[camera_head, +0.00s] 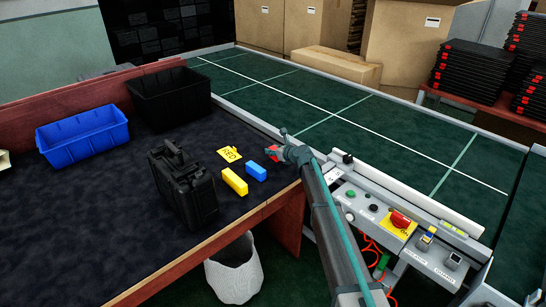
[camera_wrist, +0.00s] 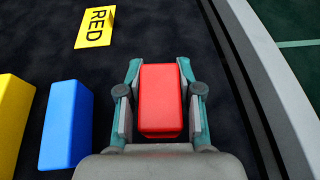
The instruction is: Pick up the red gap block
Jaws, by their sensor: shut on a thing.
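The red gap block (camera_wrist: 160,98) is between the two fingers of my gripper (camera_wrist: 160,85) in the wrist view, with a finger against each long side. My gripper is shut on it. In the head view the gripper (camera_head: 282,150) is at the right edge of the dark table, and only a small red part of the block (camera_head: 273,151) shows beside it. I cannot tell whether the block touches the table. A yellow label reading RED (camera_wrist: 95,27) lies on the table, up and left of the block in the wrist view.
A blue block (camera_head: 256,171) and a yellow block (camera_head: 233,181) lie left of the gripper. A black case (camera_head: 184,185), a blue bin (camera_head: 83,137) and a black bin (camera_head: 170,95) stand farther left. The green conveyor (camera_head: 330,105), with a grey rail, runs on the right.

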